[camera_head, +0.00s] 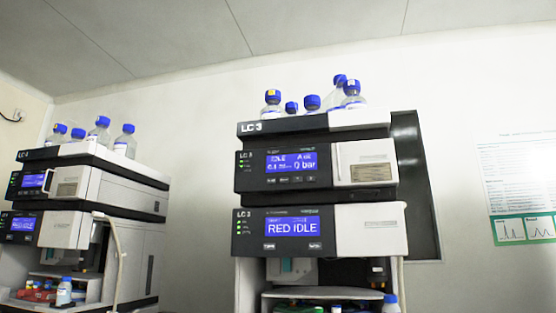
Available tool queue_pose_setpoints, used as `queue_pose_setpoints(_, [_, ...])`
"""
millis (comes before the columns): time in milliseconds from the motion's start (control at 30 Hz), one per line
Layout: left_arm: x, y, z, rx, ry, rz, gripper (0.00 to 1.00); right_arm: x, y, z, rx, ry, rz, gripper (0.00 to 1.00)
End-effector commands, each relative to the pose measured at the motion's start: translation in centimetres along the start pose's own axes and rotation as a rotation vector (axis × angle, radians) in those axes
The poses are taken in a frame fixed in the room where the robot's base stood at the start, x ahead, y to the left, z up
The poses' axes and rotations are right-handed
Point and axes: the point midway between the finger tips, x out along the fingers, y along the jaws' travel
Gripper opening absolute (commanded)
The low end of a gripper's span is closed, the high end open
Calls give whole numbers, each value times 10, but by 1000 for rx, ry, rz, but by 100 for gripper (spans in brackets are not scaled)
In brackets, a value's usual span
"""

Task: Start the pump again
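The middle column stack, marked LC 3 (262,127), stands upright ahead of me. Its upper module, which looks like the pump (365,160), has a blue display (292,162) reading "IDLE" and "0 bar"; the smaller text is hard to read. A row of small buttons (290,180) lies under that display. The module below has a display (292,226) reading "RED IDLE", with two buttons (314,246) beneath it. A second stack (130,168) stands at the left, with similar blue displays (33,181). Neither of my grippers is in view.
Blue-capped bottles (352,94) stand on top of both stacks. A lower bay of the middle stack holds a shelf (322,293), with a blue-capped bottle (391,303) at its right. A poster (520,180) hangs on the right wall. Open space separates the stacks.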

Motion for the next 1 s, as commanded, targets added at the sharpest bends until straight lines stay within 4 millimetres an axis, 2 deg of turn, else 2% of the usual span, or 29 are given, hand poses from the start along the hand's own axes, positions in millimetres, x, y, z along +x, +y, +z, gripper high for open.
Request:
queue_pose_setpoints(167, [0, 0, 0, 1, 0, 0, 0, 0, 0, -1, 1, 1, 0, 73])
queue_pose_setpoints(267, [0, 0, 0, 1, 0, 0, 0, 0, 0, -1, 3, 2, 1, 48])
queue_pose_setpoints(433, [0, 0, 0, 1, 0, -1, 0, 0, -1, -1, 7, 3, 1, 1])
queue_pose_setpoints(1000, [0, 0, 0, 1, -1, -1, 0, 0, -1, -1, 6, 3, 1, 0])
